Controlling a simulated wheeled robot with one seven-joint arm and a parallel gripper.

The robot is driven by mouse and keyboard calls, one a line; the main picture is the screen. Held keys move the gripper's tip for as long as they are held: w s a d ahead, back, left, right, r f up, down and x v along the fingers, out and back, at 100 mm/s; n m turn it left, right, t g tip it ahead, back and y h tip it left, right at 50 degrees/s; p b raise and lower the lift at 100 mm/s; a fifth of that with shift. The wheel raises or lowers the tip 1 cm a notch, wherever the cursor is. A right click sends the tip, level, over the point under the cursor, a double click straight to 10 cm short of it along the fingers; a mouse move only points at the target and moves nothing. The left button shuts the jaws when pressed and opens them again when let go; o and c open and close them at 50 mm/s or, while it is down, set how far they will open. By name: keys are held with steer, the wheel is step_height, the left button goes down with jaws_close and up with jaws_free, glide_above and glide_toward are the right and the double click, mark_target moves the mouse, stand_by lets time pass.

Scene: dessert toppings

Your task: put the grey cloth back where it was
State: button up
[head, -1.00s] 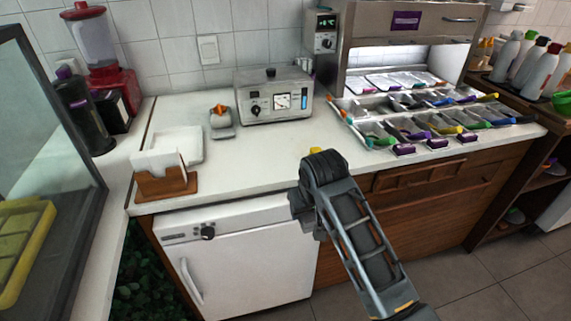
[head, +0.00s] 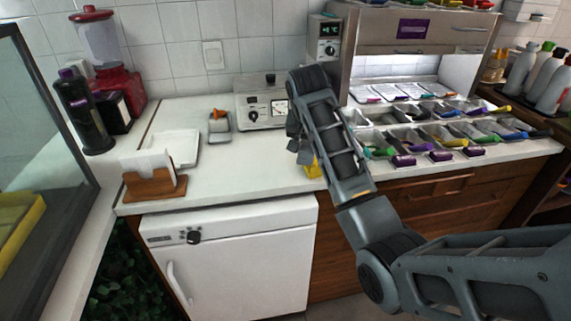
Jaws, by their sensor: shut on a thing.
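My gripper (head: 297,140) is over the white counter (head: 235,180), left of the topping trays, pointing down and mostly hidden behind my own wrist. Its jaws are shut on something. A small grey shape (head: 305,156) shows below the wrist and looks like the grey cloth, but it blends with the grey of the gripper. I cannot tell whether it touches the counter. No other grey cloth is clearly in view.
A yellow item (head: 313,169) stands on the counter, partly behind my arm. Topping trays (head: 404,138) fill the right. The front-middle counter is clear.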

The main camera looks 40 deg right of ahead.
glide_above(288, 171)
steer(key=a, duration=0.1)
steer(key=f, duration=0.3)
steer(key=shift+s+f, duration=0.2)
steer(key=shift+s, duration=0.1)
steer(key=shift+a+f+p, duration=0.1)
steer(key=shift+f+p, duration=0.4)
steer(key=shift+f, duration=1.45)
steer(key=shift+f, duration=0.1)
steer(key=o, duration=0.9)
steer(key=shift+o, duration=0.2)
steer(key=v, duration=1.2)
